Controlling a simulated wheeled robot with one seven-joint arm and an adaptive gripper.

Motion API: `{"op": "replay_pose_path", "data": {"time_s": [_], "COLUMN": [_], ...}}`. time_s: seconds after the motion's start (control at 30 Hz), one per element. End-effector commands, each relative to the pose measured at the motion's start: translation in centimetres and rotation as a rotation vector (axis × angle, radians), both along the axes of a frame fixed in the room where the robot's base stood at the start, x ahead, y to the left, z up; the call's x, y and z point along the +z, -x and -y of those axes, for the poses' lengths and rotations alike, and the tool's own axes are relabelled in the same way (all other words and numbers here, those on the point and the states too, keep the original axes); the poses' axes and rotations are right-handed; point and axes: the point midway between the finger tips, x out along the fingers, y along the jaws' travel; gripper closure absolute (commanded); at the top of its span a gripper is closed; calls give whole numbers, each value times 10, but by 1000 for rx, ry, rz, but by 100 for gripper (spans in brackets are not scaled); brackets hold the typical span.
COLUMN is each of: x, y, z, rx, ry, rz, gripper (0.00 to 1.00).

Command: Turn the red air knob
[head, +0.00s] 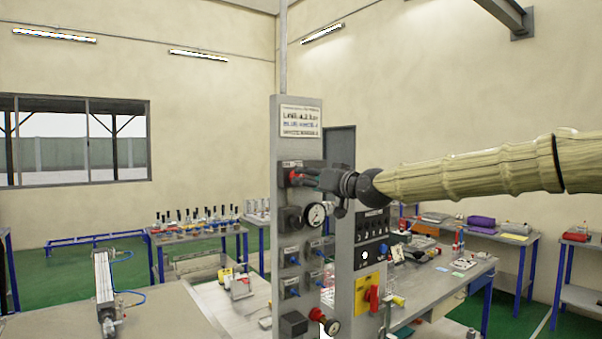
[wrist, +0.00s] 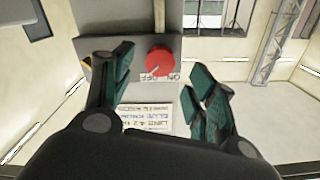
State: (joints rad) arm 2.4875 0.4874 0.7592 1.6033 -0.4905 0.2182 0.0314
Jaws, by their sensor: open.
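The red air knob (head: 295,176) sits near the top of a grey upright panel (head: 286,139). In the wrist view the knob (wrist: 160,62) is a round red disc with ON and OFF lettering beside it. My gripper (head: 308,178) reaches in from the right at the knob's height. In the wrist view my gripper (wrist: 163,77) is open, with one teal-padded finger on each side of the knob. Gaps show between the fingers and the knob, and I cannot tell any contact. The head view partly hides the knob behind the fingers.
Below the knob the panel carries a round pressure gauge (head: 316,214) and several blue fittings. A control box with a red switch (head: 374,298) on yellow stands close to the right. A workbench (head: 440,290) lies behind it. A printed label (head: 300,121) is above the knob.

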Motion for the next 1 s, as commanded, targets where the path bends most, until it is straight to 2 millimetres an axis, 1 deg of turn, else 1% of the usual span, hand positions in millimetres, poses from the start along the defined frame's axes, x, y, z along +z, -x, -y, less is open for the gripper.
{"op": "replay_pose_path", "data": {"time_s": [0.1, 0.3, 0.5, 0.77, 0.8, 0.87, 1.0], "x": [3, 2, 0, 0, 0, 0, 0], "y": [-13, -28, -34, -34, -34, -34, -34], "z": [-10, -21, -25, -25, -25, -25, -25], "rx": [0, 1, 1, 1, 1, 1, 1], "ry": [0, -1, 0, 0, 0, 0, 0], "rz": [0, 1, 0, 0, 0, 0, 0], "gripper": [43, 43, 43, 43, 50, 61, 87]}}
